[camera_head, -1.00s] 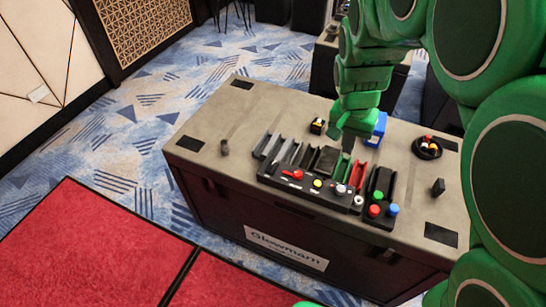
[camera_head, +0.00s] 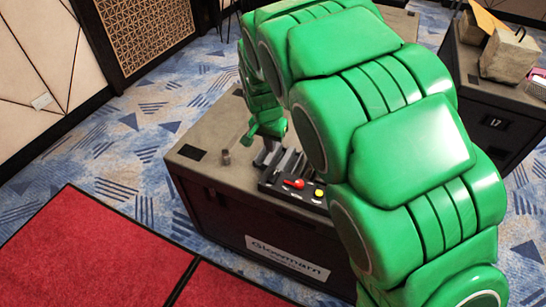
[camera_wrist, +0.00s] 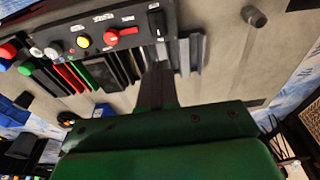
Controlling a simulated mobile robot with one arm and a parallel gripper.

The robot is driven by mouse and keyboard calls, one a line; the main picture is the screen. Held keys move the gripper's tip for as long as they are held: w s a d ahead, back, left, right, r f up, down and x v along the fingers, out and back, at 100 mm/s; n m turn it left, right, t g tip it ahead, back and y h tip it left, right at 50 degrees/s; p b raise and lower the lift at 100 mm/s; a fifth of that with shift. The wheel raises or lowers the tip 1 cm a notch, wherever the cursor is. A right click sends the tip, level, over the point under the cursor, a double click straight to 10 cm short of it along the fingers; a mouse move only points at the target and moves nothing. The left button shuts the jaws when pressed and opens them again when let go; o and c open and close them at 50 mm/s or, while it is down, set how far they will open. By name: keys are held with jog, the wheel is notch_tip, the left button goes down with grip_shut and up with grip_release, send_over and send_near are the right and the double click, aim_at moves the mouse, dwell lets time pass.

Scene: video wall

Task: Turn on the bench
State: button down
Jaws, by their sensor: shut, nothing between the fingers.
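The bench (camera_head: 207,134) is a dark case with a grey-beige top and a white name plate on its front. Its black control panel carries a red rotary switch (camera_head: 294,184) and a yellow button (camera_head: 319,193). In the wrist view the red switch (camera_wrist: 122,36) and yellow button (camera_wrist: 83,41) show along with a black switch (camera_wrist: 157,22) at the panel's end. My gripper (camera_wrist: 160,70) is shut and empty, over the slotted trays behind the panel, apart from the red switch. My arm hides the panel's right part in the head view.
A short dark peg (camera_head: 226,157) stands on the bench top left of the panel; it also shows in the wrist view (camera_wrist: 254,16). Grey trays (camera_wrist: 190,52) lie beside my fingers. Another dark case (camera_head: 492,105) with objects on top stands at right.

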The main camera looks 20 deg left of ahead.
aim_at(274, 172)
jog(key=f, duration=0.4)
jog(key=w+f, duration=0.1)
jog(key=f, duration=0.4)
jog(key=w+f, duration=0.1)
jog(key=f, duration=0.3)
jog(key=shift+f, duration=0.3)
jog(key=shift+w, duration=0.1)
